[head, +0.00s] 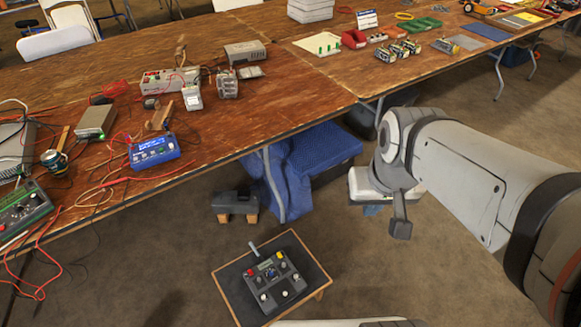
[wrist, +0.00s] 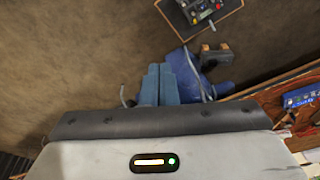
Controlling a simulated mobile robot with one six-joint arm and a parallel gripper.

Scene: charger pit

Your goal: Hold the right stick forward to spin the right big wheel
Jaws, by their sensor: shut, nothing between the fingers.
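A dark control box (head: 272,278) with small knobs, buttons and sticks sits on a low wood-edged stand (head: 228,295) at the bottom middle of the head view. Its right stick is too small to pick out surely. The box also shows at the top of the wrist view (wrist: 200,10). My gripper (head: 372,210) hangs to the right of the stand, apart from it. Its blue fingers (wrist: 158,70) are together and empty, pointing toward the floor and a blue cloth. I cannot make out a big wheel in either view.
A long wooden table (head: 290,75) with electronics and cables crosses the back. Blue cloth (head: 305,155) and a small dark block on wooden feet (head: 235,205) lie under its near edge. Bare carpet (head: 420,285) is open to the right of the stand.

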